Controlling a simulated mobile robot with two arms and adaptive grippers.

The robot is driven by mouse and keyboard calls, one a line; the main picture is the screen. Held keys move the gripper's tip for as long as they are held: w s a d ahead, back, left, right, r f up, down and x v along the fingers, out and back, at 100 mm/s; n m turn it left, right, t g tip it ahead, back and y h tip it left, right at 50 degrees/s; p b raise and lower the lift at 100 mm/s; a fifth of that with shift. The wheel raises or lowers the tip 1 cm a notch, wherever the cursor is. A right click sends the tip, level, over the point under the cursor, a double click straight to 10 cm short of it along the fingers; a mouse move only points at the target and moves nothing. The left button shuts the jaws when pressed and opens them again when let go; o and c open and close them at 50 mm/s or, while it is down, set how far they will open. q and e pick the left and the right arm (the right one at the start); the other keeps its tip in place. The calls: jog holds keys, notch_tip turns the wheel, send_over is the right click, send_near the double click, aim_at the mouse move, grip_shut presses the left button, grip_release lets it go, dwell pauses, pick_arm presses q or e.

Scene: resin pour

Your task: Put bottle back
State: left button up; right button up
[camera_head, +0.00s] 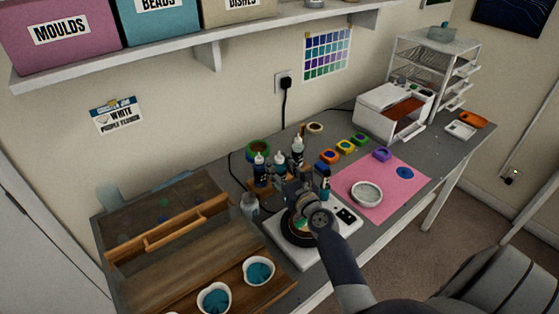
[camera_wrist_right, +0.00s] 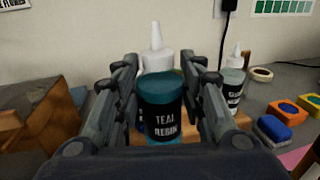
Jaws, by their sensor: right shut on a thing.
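My right gripper (camera_head: 291,187) is at the wooden bottle rack (camera_head: 258,188). In the right wrist view its fingers (camera_wrist_right: 163,108) are shut around the teal resin bottle (camera_wrist_right: 162,95), whose dark label faces me. The bottle is upright, just over or on the rack; I cannot tell if it touches. A white nozzle (camera_wrist_right: 155,38) shows above it. A clear-bodied bottle (camera_wrist_right: 236,80) with a white nozzle stands to the right. In the head view a dark blue bottle (camera_head: 260,167) stands at the rack's left. My left gripper is not in view.
A white scale (camera_head: 345,222) lies under my right arm. A dark teal bottle (camera_head: 325,186) stands close right of the gripper. A pink mat (camera_head: 398,188) holds a white cup (camera_head: 366,193). A grey jar (camera_head: 249,207) and a wooden box (camera_head: 165,232) are left.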

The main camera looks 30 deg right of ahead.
jog(key=w+d+f+b, duration=0.1)
jog(key=w+d+b, duration=0.1)
jog(key=w, duration=0.1)
jog(key=w+d+f+b, duration=0.2)
jog(key=b, duration=0.1)
jog(key=w+d+f+b, duration=0.2)
jog(key=w+b, duration=0.1)
jog(key=shift+w, duration=0.35)
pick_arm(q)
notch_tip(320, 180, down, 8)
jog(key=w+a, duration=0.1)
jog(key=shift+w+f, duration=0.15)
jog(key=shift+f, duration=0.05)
pick_arm(e)
jog(key=shift+r, duration=0.1)
jog(key=shift+a, duration=0.1)
jog(key=o, duration=0.9)
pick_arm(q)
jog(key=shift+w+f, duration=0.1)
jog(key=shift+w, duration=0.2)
pick_arm(e)
jog(key=shift+f, duration=0.2)
jog(key=shift+r, duration=0.1)
